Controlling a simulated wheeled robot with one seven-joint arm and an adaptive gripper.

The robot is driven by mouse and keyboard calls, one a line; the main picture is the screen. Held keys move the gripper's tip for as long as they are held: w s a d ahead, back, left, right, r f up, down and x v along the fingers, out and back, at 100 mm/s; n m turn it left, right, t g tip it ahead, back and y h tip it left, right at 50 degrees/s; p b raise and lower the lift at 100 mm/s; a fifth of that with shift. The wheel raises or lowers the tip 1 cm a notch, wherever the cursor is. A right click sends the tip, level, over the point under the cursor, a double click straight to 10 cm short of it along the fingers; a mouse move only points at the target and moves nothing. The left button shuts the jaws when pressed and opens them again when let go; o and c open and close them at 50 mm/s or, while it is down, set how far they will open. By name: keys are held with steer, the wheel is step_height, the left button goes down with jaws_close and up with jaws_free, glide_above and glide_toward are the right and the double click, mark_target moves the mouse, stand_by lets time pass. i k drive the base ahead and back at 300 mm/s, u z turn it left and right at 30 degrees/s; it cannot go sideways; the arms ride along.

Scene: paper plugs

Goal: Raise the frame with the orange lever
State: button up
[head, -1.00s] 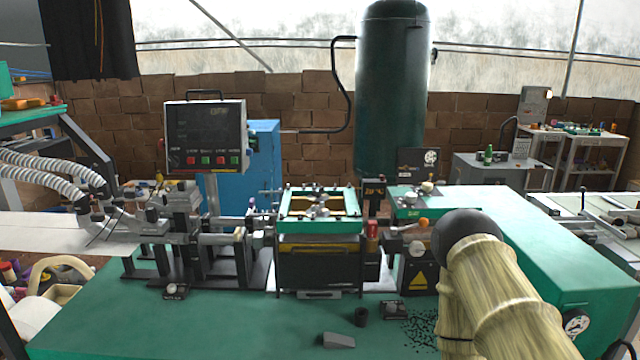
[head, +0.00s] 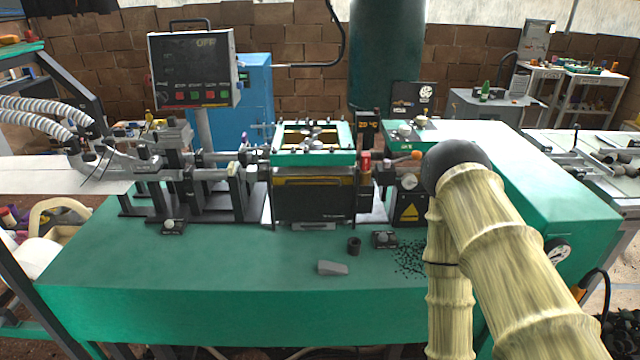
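The green frame (head: 337,158) sits over the dark box-shaped press body in the middle of the machine. It looks roughly level, with a yellowish inside and small clamps on its rim. The lever with the orange knob (head: 417,154) is to the right of the frame, just left of the dark round joint of my arm. Its knob shows; part of its surroundings is hidden behind my arm. My arm stretches up from the lower right. My gripper cannot be seen; I cannot tell where it is relative to the lever.
A control screen (head: 194,68) stands behind left. A red-capped part (head: 365,162) is between frame and lever. A grey wedge (head: 333,268), a small black cup (head: 354,246) and dark scraps (head: 411,258) lie on the green bench top (head: 180,270). A green housing (head: 560,205) is right.

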mark_target(402, 159)
steer(key=k, duration=0.55)
steer(key=z, duration=0.5)
steer(key=i, duration=0.9)
steer(key=u, duration=0.45)
